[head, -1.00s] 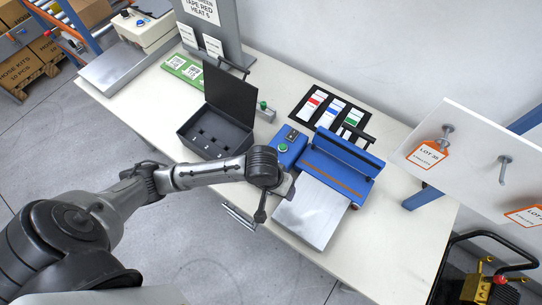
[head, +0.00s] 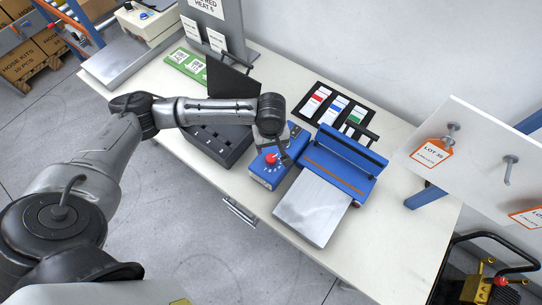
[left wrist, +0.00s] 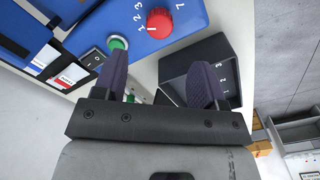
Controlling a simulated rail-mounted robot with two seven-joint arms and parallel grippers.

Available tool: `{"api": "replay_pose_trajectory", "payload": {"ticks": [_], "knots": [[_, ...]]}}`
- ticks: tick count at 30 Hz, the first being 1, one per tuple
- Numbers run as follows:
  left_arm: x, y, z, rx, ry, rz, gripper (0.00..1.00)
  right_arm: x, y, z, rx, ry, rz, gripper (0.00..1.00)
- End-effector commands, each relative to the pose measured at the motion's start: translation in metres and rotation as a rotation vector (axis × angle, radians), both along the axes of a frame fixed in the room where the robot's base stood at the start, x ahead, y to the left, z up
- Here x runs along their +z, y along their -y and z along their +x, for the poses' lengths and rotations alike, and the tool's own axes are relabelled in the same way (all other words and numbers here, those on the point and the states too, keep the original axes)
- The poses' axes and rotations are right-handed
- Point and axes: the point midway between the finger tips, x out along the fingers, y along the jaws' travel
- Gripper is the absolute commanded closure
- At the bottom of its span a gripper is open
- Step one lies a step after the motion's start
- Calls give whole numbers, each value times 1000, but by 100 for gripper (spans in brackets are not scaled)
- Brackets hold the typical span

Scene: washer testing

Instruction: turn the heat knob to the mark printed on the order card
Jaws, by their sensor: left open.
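The red heat knob (head: 270,158) sits on the front end of the blue control box (head: 262,176), with printed marks around it. In the left wrist view the knob (left wrist: 159,20) shows at the top; the mark it points at is too small to tell for sure. My left gripper (head: 284,152) is above the box, close to the knob. In the left wrist view its two fingers (left wrist: 157,82) are apart with nothing between them, and the knob lies beyond their tips. The order card (head: 208,5) is cut by the top edge; its lower line seems to read "HEAT 6". My right gripper is out of view.
A green button (left wrist: 118,42) and a black rocker switch (left wrist: 93,58) share the box. The blue sealer with a metal plate (head: 312,208) stands to the right. An open black case (head: 225,146) stands to the left, partly behind my arm. Tape cards lie on a black mat (head: 309,115).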

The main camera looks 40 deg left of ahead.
Motion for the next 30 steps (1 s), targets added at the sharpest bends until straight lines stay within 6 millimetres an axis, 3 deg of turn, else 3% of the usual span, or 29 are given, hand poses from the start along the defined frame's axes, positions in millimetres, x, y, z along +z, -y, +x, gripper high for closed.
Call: {"api": "replay_pose_trajectory", "payload": {"ticks": [6, 12, 19, 30], "knots": [[-42, 0, 0, -2, -1, 1, 35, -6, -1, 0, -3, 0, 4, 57], [-68, 0, 0, -1, 0, 0, 35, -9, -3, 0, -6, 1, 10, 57], [-82, 0, 0, -3, 1, 0, 35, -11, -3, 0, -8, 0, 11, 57], [-85, 0, 0, -3, 2, 0, 35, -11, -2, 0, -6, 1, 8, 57]]}}
